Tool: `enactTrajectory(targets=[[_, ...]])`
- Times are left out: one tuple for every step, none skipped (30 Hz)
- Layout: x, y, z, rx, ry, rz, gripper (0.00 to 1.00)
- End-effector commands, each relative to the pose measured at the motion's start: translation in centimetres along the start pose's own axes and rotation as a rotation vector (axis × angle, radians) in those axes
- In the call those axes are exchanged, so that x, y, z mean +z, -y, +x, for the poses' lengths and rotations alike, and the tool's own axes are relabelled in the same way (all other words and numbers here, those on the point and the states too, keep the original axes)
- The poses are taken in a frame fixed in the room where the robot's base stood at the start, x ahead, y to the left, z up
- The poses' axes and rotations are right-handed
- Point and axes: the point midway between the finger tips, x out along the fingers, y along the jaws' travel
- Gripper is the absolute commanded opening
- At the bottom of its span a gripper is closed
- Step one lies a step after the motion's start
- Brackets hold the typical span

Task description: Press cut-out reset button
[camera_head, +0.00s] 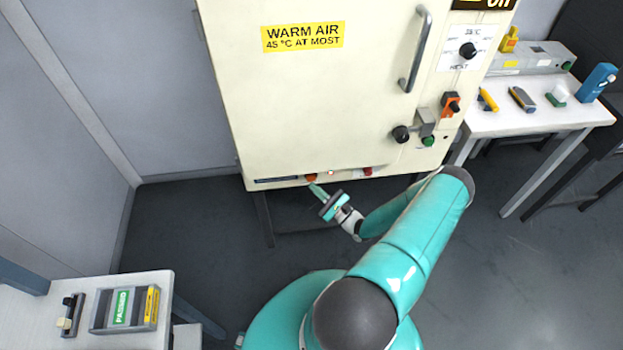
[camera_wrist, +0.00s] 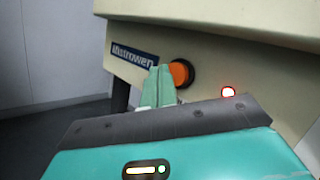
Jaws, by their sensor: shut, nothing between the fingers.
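The cream oven cabinet (camera_head: 320,120) carries an orange round button (camera_head: 311,178) low on its front edge. In the wrist view the orange button (camera_wrist: 180,74) sits in a dark collar on the lower panel, right of the dark blue name plate (camera_wrist: 134,54). My gripper (camera_head: 315,189) is shut and empty, just below the button in the head view. In the wrist view my gripper's fingertips (camera_wrist: 158,70) are just left of the button and overlap its left edge. I cannot tell whether they touch it. A lit red-rimmed lamp (camera_wrist: 228,92) is to the button's right.
A red knob (camera_head: 367,171) sits further right on the same low edge. The oven has a door handle (camera_head: 415,50) and a black knob (camera_head: 401,134). White tables stand at the right (camera_head: 540,118) and lower left (camera_head: 30,315).

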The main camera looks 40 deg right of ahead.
Motion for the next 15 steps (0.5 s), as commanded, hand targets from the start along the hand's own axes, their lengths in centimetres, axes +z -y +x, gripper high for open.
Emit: enactTrajectory(targets=[[0.00,0.00,0.00,0.000,0.000,0.000,0.00],[0.00,0.00,0.00,0.000,0.000,0.000,0.00],[-0.02,0.02,0.02,0.000,0.000,0.000,0.00],[-0.04,0.04,0.05,0.000,0.000,0.000,0.00],[-0.07,0.07,0.10,0.000,0.000,0.000,0.00],[-0.13,0.12,0.19,0.000,0.000,0.000,0.00],[-0.18,0.18,0.26,0.000,0.000,0.000,0.00],[-0.24,0.24,0.33,0.000,0.000,0.000,0.00],[-0.33,0.32,0.43,0.000,0.000,0.000,0.00],[-0.38,0.37,0.49,0.000,0.000,0.000,0.00],[-0.42,0.42,0.54,0.000,-0.001,0.000,0.00],[-0.46,0.45,0.58,0.000,-0.001,0.000,0.00],[-0.47,0.46,0.59,0.000,-0.001,0.000,0.00],[-0.47,0.46,0.59,0.000,-0.001,0.000,0.00],[-0.46,0.45,0.59,0.000,-0.001,0.000,0.00]])
